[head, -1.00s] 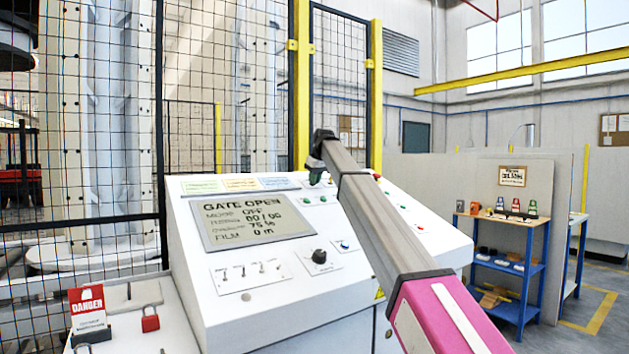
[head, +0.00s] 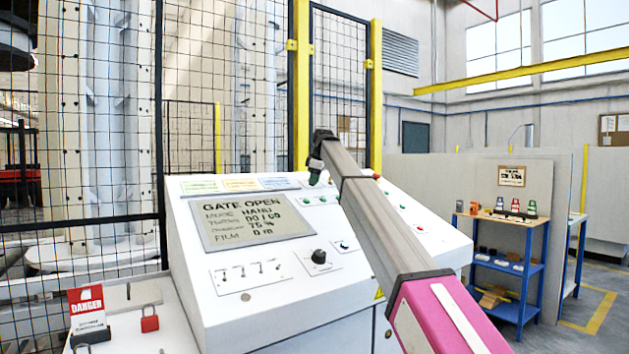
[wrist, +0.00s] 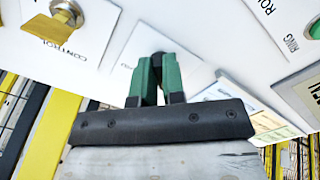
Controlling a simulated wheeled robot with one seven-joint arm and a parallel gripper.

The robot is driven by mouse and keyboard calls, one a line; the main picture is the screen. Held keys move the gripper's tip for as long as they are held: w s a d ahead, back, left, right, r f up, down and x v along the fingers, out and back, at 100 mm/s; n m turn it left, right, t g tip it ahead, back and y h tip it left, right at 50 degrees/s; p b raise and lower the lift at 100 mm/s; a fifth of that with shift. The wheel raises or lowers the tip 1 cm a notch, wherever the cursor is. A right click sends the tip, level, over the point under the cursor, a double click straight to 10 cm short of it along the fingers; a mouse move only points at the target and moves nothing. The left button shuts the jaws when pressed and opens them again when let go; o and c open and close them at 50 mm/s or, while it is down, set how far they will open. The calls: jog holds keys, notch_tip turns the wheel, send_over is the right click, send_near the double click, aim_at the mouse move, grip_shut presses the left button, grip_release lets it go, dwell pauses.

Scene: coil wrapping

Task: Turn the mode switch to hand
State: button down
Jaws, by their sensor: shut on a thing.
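My gripper (head: 316,176) reaches down to the upper right part of the sloped white control console (head: 330,305). In the wrist view its green fingers (wrist: 158,74) are closed together on a small dark knob (wrist: 158,54), which I take to be the mode switch. The fingers hide most of the knob, so its pointer cannot be read. The console's display (head: 258,221) reads GATE OPEN, and its mode line appears to read HAND.
A black knob (head: 319,256) and a row of small toggles (head: 248,268) sit below the display. In the wrist view a key switch (wrist: 66,12) marked CONTROL and a green button (wrist: 315,30) flank my fingers. A mesh fence (head: 240,100) stands behind the console.

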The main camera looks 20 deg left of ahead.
dwell(0.5)
jog(key=c, duration=1.2)
grip_release()
jog(key=v, duration=1.1)
jog(key=shift+f, duration=0.1)
